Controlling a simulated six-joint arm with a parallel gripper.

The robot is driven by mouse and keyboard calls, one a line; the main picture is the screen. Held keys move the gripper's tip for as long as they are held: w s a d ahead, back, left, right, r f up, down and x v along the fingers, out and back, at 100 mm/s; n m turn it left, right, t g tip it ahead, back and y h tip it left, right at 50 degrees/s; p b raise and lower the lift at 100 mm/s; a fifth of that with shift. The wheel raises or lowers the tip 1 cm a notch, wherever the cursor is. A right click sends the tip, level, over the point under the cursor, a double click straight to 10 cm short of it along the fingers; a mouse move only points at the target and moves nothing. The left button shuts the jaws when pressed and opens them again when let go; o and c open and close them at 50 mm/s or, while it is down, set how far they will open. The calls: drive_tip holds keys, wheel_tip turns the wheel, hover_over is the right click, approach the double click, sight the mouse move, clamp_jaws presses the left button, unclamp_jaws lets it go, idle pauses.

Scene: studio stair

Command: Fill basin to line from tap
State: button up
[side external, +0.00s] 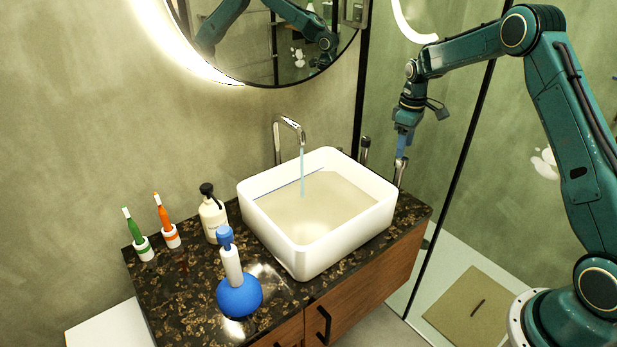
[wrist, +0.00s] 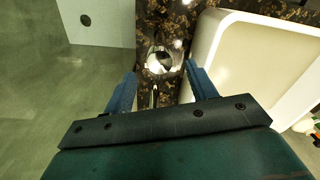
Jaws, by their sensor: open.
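The white square basin (side external: 268,237) stands on the counter. The chrome tap (side external: 289,122) arches over its back rim, and a thin bluish stream (side external: 302,172) runs down into it. A dark blue line (side external: 285,184) marks the inner back-left wall. The basin's inside looks pale beige; I cannot tell exactly where the water level is against the line. My gripper (side external: 401,153) points down at the basin's right, at a chrome handle (side external: 400,174). In the wrist view the open fingers (wrist: 160,70) stand either side of the chrome handle (wrist: 159,62), with gaps showing.
A glass shower panel edge (side external: 470,140) stands close behind my gripper. A round mirror hangs above.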

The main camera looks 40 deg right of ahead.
sight(401, 161)
drive_tip(key=shift+f, duration=2)
drive_tip(key=c, duration=1)
drive_tip(key=shift+m, duration=0.4)
drive_tip(key=shift+r+m, duration=0.1)
drive_tip(key=shift+m, duration=2.9)
drive_tip(key=o, duration=1)
